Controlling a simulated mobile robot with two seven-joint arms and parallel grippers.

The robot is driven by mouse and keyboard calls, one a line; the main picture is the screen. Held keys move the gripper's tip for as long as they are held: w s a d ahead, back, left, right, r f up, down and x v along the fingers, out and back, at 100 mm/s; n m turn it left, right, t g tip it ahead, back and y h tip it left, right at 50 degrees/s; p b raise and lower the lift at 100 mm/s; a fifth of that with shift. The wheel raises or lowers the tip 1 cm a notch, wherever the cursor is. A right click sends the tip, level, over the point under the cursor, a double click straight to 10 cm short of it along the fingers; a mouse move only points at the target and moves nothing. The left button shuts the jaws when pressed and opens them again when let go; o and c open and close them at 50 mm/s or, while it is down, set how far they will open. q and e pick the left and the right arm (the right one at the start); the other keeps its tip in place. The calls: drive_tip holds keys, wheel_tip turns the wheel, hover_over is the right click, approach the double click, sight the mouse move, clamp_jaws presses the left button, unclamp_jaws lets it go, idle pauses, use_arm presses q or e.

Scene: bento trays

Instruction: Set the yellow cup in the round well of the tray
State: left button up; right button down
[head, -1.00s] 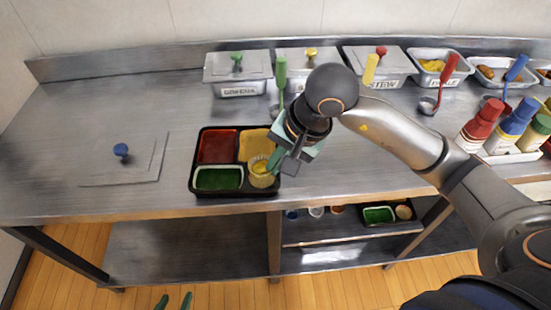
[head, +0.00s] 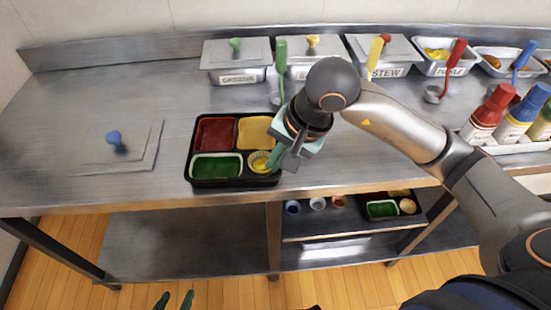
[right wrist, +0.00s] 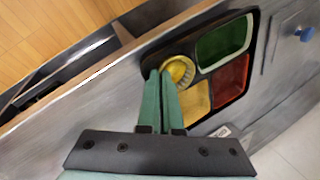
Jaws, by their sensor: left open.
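The yellow cup (head: 259,163) sits low in the front right corner of the black tray (head: 232,184), where the round well is; the well itself is hidden under it. The cup looks upright. In the right wrist view the cup (right wrist: 181,69) shows its ribbed rim at the fingertips. My right gripper (head: 274,162) reaches down at the cup's right side, its green fingers close together at the rim (right wrist: 161,72), pinching the wall. My left gripper (head: 173,301) is open and empty, low at the bottom edge, away from the table.
The tray's other compartments hold red, yellow and green inserts. A flat lid with a blue knob (head: 115,139) lies to the left. Lidded steel containers (head: 237,62) and ladles line the back. Bottles (head: 490,115) stand at the right. The counter between lid and tray is clear.

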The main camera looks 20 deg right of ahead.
drive_tip(key=shift+f+b, duration=0.4)
drive_tip(key=shift+b, duration=0.1)
drive_tip(key=c, duration=1)
unclamp_jaws()
drive_tip(key=shift+d+r, duration=0.1)
drive_tip(key=shift+r, duration=0.25)
drive_tip(key=p+v, duration=0.1)
drive_tip(key=v, duration=1.1)
drive_tip(key=shift+p, duration=0.3)
